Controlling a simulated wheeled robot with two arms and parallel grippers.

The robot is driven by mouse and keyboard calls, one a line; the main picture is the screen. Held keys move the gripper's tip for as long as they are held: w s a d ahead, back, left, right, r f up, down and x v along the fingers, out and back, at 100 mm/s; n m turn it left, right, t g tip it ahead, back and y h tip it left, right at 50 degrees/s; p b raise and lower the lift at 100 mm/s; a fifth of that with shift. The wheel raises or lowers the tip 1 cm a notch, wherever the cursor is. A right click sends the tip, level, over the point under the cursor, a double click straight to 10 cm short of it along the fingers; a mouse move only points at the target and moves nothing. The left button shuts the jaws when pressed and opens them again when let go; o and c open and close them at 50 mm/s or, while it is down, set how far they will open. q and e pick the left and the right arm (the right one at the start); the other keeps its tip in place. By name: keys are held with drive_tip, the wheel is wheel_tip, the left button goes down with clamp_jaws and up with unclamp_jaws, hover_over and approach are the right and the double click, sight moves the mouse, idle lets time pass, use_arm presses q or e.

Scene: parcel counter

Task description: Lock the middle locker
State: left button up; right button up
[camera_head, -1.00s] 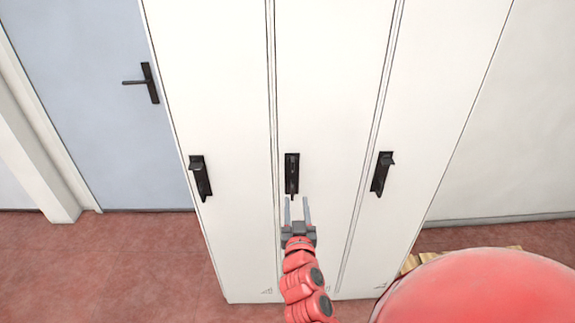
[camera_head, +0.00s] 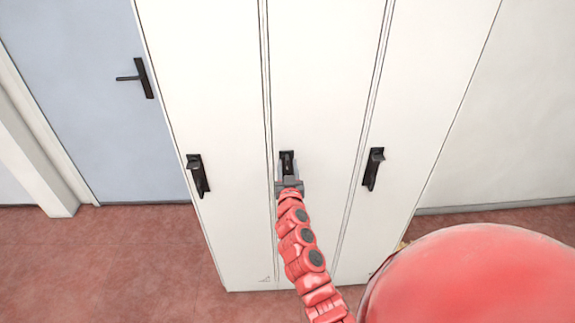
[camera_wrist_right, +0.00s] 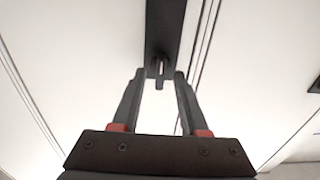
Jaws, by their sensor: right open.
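The middle locker (camera_head: 320,80) is a tall white door, closed flush between two similar doors. Its black latch plate (camera_head: 287,156) is partly covered by my right gripper (camera_head: 288,174). In the right wrist view the plate (camera_wrist_right: 165,28) runs down from the top, and a small dark turning piece (camera_wrist_right: 160,66) stands at its lower end. My right gripper (camera_wrist_right: 159,76) is open there, one fingertip on each side of that piece. I cannot tell whether the fingers touch it. My left gripper is out of view.
The left locker's black latch (camera_head: 198,175) and the right locker's black latch (camera_head: 373,168) flank the middle one. A blue-grey door with a black handle (camera_head: 137,78) is at the left. Red floor (camera_head: 120,260) lies open in front.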

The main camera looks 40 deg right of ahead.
clamp_jaws()
drive_tip(key=shift+f+n, duration=0.1)
drive_tip(key=shift+n, duration=0.2)
idle(0.4)
drive_tip(key=n+b, duration=0.2)
drive_tip(key=shift+f+n, duration=0.1)
drive_tip(key=shift+n, duration=0.2)
drive_tip(key=n+b, duration=0.1)
drive_tip(key=n, duration=0.2)
drive_tip(key=shift+w+a+n+b, duration=0.1)
drive_tip(key=shift+n+b, duration=0.3)
drive_tip(key=n+b, duration=0.1)
drive_tip(key=n, duration=0.9)
drive_tip(key=shift+a+n+b, duration=0.1)
drive_tip(key=shift+n+b, duration=0.2)
drive_tip(key=shift+n, duration=0.1)
